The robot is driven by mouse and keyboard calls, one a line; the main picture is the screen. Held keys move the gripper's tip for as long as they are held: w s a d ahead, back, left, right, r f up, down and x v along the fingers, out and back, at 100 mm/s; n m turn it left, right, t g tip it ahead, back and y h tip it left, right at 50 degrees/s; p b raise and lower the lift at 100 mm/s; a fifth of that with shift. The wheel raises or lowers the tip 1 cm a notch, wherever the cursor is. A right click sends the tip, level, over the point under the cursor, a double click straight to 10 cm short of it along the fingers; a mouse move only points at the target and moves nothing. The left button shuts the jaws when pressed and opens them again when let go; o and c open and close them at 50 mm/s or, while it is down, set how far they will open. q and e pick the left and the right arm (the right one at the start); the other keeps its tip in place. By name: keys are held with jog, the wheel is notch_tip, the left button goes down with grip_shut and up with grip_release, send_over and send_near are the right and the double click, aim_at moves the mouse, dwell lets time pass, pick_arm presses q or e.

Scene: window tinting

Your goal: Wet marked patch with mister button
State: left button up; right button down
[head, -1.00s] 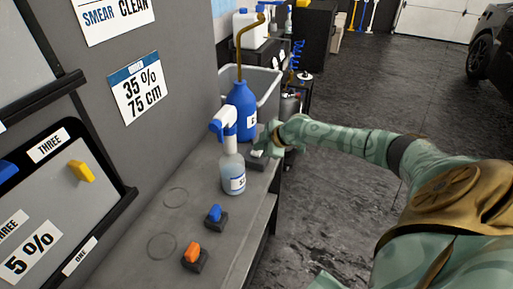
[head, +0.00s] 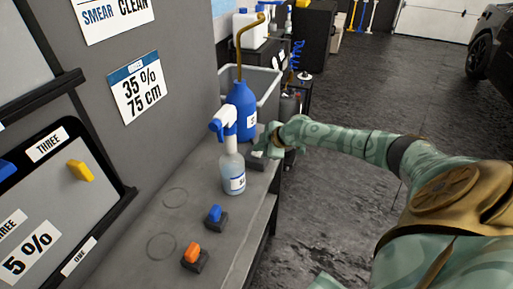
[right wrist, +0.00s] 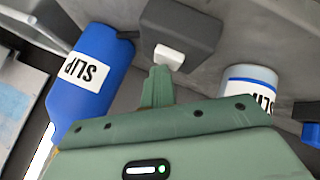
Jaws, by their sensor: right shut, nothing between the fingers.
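A dark block (head: 256,163) with a white button (head: 258,154) sits on the bench beside the blue bottle. In the right wrist view the block (right wrist: 182,26) and its white button (right wrist: 169,57) show at the top middle. My right gripper (head: 265,147) is shut and empty. Its fingertips (right wrist: 158,72) are right at the white button; I cannot tell whether they touch it. A clear spray bottle (head: 232,172) with a blue and white trigger head stands nearer. I cannot make out any patch marked for wetting. My left gripper is not in view.
A blue bottle (head: 241,103) with a bent brass tube stands before a grey bin (head: 265,86). Blue (head: 214,214) and orange (head: 192,252) switches on dark blocks sit on the near bench, beside two drawn circles. A sign-covered wall bounds the left; open floor lies right.

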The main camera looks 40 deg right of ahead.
aim_at(260, 153)
jog(key=shift+r, duration=0.2)
jog(key=shift+r+p, duration=2.2)
jog(key=shift+r, duration=0.8)
